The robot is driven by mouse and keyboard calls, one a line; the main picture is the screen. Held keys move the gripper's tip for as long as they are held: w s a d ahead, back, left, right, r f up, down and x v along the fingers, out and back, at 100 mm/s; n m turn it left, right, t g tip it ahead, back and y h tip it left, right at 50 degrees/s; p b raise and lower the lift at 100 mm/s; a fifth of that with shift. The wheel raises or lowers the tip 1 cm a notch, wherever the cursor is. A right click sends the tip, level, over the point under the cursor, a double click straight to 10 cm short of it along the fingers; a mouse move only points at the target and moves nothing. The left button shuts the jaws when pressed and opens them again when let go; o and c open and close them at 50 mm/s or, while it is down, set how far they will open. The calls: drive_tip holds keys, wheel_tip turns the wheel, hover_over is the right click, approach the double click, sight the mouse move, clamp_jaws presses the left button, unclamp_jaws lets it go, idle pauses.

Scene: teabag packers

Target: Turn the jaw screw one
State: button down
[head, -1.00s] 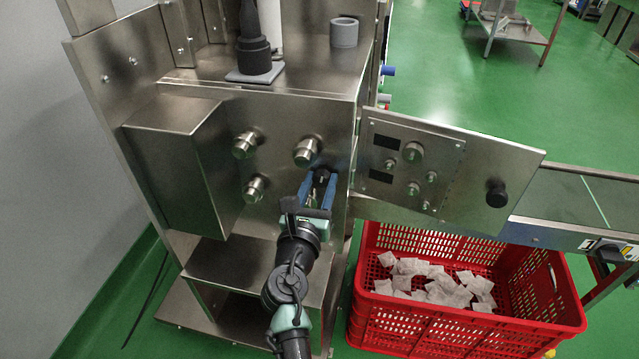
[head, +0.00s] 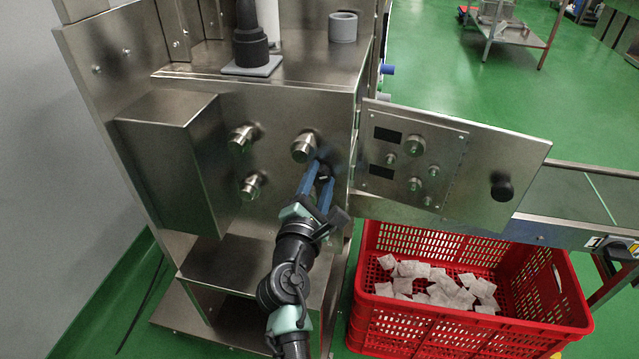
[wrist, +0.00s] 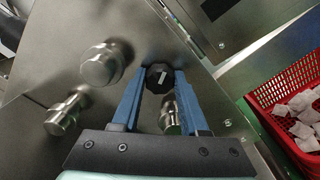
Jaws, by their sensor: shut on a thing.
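A black many-sided knob with a white mark on its face (wrist: 159,78) sits on the steel machine front; I take it to be the jaw screw. My gripper (wrist: 161,74) has its two blue fingers shut on it, one on each side. In the head view my gripper (head: 320,170) reaches up to the panel just below the upper right steel knob, and the fingers mostly hide the black knob. The white mark is slanted in the wrist view.
Three steel knobs, upper left (head: 241,138), upper right (head: 304,147) and lower left (head: 251,186), stick out close to my gripper. An open door with controls (head: 484,165) stands to the right. A red crate of teabags (head: 450,335) is below it.

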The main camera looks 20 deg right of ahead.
drive_tip(key=m+b, duration=0.1)
drive_tip(key=m, duration=0.1)
drive_tip(key=m+b, duration=0.1)
drive_tip(key=m, duration=0.1)
drive_tip(key=m+b, duration=0.1)
drive_tip(key=m, duration=0.1)
drive_tip(key=shift+f, duration=0.3)
drive_tip(key=m+b, duration=0.3)
drive_tip(key=m, duration=0.2)
drive_tip(key=shift+f+m, duration=0.1)
drive_tip(key=shift+m, duration=0.3)
drive_tip(key=m+b, duration=0.4)
drive_tip(key=m, duration=0.2)
drive_tip(key=m+b, duration=0.2)
drive_tip(key=m, duration=0.2)
drive_tip(key=shift+a+m+b, duration=0.1)
drive_tip(key=shift+m+b, duration=0.55)
drive_tip(key=shift+m, duration=0.45)
drive_tip(key=shift+c, duration=2.2)
unclamp_jaws()
